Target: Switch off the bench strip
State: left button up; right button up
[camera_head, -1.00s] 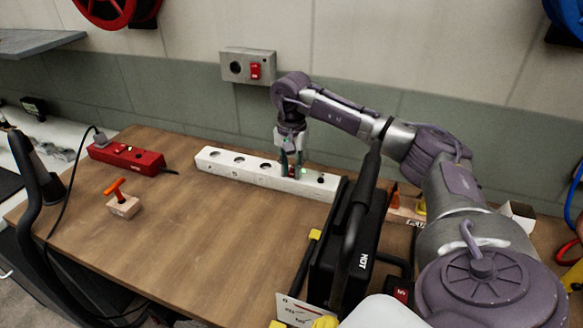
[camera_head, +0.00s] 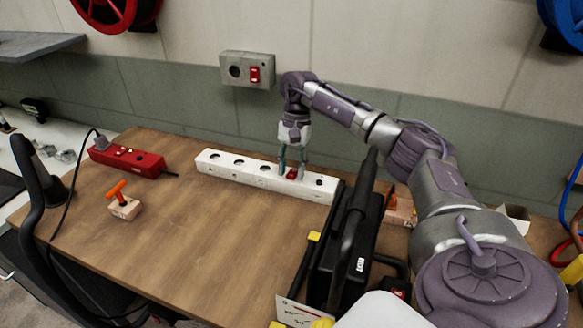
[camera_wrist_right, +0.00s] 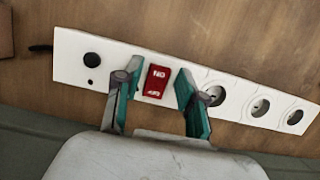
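The white bench strip (camera_head: 232,167) lies along the back of the wooden bench, with several round sockets and a black round button (camera_wrist_right: 91,60) at one end. Its red rocker switch (camera_wrist_right: 155,81) is marked ON and OFF and also shows in the head view (camera_head: 292,174). A small light (camera_wrist_right: 90,83) beside the button looks dark red, not lit green. My right gripper (camera_head: 292,176) is open, its fingers on either side of the switch, holding nothing; it also shows in the wrist view (camera_wrist_right: 158,100). My left gripper is not in view.
A red power strip (camera_head: 126,160) with a plugged-in cable lies at the left. A wooden block with an orange handle (camera_head: 122,204) stands before it. A black case (camera_head: 340,255) stands near my right arm. A grey wall box (camera_head: 247,69) has a red switch. The bench middle is clear.

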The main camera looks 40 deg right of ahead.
aim_at(296, 170)
jog(key=shift+o, duration=0.2)
jog(key=v, duration=1.2)
jog(key=shift+f, duration=0.1)
dwell(0.3)
